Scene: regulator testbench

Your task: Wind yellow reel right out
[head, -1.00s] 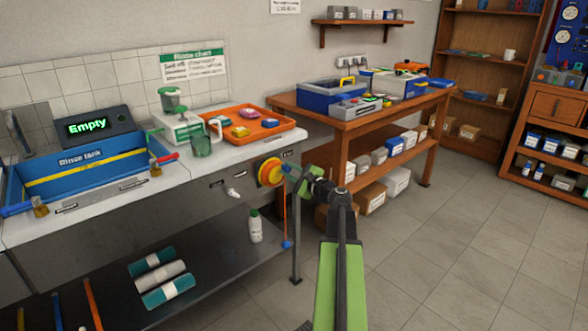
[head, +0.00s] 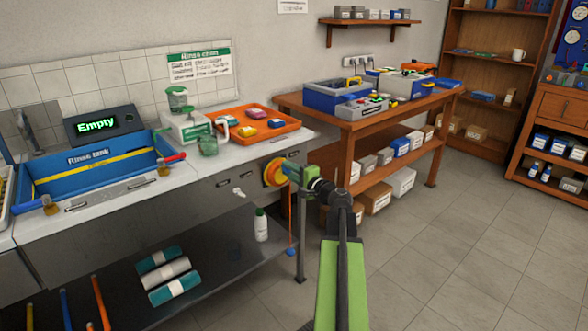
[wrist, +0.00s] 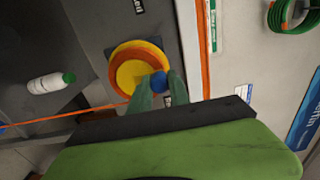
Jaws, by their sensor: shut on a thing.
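The yellow reel (head: 272,173) with its orange rim is mounted on the front of the grey bench, near its right end. In the wrist view the reel (wrist: 130,75) shows face-on, with a blue knob (wrist: 158,81) near its edge. My gripper (head: 287,172) is at the right side of the reel. In the wrist view its green fingers (wrist: 158,88) are shut on the blue knob. An orange cord (head: 290,215) hangs from the reel, with a blue ball (head: 291,252) at its lower end. My gripper hides part of the reel in the head view.
A bench leg (head: 300,255) stands just right of the cord. A white bottle (head: 261,226) stands on the lower shelf to the left. An orange tray (head: 285,133) sits on the bench above. The floor to the right is clear.

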